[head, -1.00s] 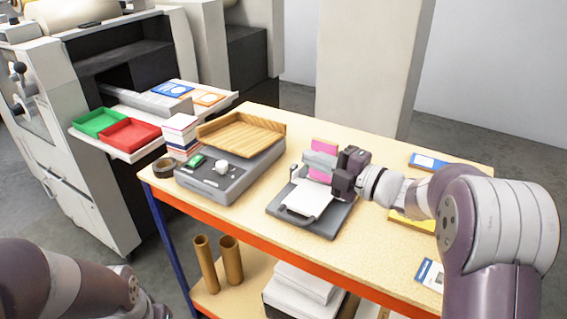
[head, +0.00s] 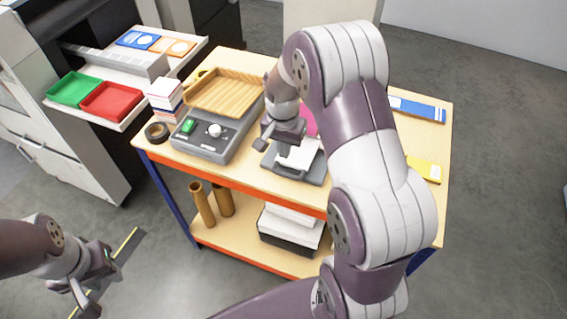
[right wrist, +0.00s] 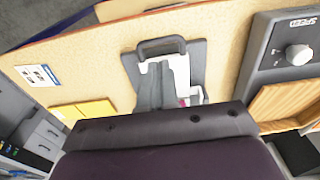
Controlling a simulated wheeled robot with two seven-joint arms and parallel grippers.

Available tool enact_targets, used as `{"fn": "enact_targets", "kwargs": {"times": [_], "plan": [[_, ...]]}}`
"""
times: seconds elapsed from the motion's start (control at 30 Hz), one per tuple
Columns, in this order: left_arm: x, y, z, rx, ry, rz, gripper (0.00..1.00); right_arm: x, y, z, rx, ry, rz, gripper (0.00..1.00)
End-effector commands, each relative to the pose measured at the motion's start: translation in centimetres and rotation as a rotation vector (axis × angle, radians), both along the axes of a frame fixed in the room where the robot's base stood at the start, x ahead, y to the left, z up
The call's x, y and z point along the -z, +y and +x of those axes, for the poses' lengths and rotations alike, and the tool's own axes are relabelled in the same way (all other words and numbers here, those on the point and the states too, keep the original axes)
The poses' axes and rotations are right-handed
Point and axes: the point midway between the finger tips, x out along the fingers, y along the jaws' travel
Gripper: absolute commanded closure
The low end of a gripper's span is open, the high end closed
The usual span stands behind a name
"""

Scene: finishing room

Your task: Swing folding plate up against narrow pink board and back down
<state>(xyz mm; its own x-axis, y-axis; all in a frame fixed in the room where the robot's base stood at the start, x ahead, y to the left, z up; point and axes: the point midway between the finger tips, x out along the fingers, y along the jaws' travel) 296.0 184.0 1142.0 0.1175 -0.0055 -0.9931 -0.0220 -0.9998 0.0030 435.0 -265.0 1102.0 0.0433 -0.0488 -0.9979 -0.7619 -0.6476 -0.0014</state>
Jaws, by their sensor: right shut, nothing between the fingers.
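The pink board (head: 309,124) stands upright at the back of a dark grey base (head: 307,178) on the table. The white folding plate (head: 300,155) appears to lie low over the base, partly hidden. It also shows in the right wrist view (right wrist: 151,68), behind my fingers. My right gripper (head: 266,143) is shut and empty, above the base's left side near the plate. Whether it touches the plate I cannot tell. In the right wrist view its grey fingers (right wrist: 162,88) are close together. My left gripper (head: 80,297) hangs low at the left, away from the table; its opening is unclear.
A grey control box (head: 213,137) with a knob and a wooden tray (head: 222,98) stand left of the base. A tape roll (head: 157,132) lies at the table's left corner. Yellow (head: 424,169) and blue (head: 417,109) packs lie right. My right arm covers much of the table.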

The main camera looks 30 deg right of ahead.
Motion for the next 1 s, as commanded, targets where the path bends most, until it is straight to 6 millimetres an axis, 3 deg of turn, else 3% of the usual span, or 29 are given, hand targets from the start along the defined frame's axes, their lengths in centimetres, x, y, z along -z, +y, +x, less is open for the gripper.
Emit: {"fn": "enact_targets", "kwargs": {"times": [0.2, 0.4, 0.6, 0.87, 1.0], "plan": [[-1.5, 0.0, 0.0, 0.000, 0.000, 0.000, 0.66, 4.4, -0.3, 0.2, -0.001, 0.002, 0.001, 1.00], [-2.6, 0.0, 0.0, 0.000, 0.000, 0.000, 0.66, 7.4, -0.4, 0.3, -0.001, -0.001, -0.001, 1.00], [-2.7, 0.0, 0.0, 0.000, 0.000, 0.000, 0.66, 8.6, -0.5, 0.4, -0.002, -0.002, -0.001, 1.00], [-2.7, 0.0, 0.0, 0.000, 0.000, 0.000, 0.66, 8.6, -0.5, 0.4, -0.002, -0.003, 0.000, 1.00], [-1.3, 0.0, 0.0, 0.000, 0.000, 0.000, 0.66, 10.0, -0.4, 0.3, -0.003, -0.002, -0.001, 1.00]]}}
